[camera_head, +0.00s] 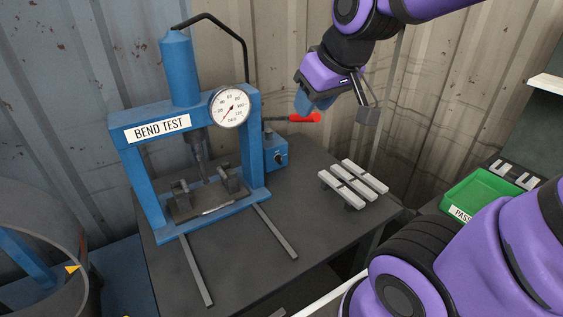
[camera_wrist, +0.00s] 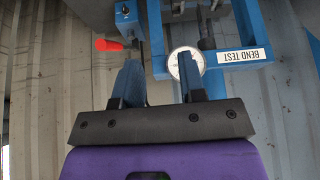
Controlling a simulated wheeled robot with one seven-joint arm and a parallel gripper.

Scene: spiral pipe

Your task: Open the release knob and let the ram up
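The blue bend-test press (camera_head: 180,75) stands on the dark bench, with its ram (camera_head: 197,148) hanging down between the uprights. A thin metal strip (camera_head: 218,210) lies low in the press near the two dark supports. The small dark release knob (camera_head: 279,157) is on the front of the blue pump block, right of the press. My gripper (camera_head: 309,108) is above and to the right of the knob, apart from it, near the red handle. The wrist view shows my gripper (camera_wrist: 160,68) with its two blue fingers apart and nothing between them.
The red-ended pump lever (camera_head: 304,117) sticks out right, just below my gripper; its red end shows in the wrist view (camera_wrist: 108,45). The dial gauge (camera_head: 230,107) is on the press. Several pale bars (camera_head: 352,184) lie on the bench. A green tray (camera_head: 470,196) is at right.

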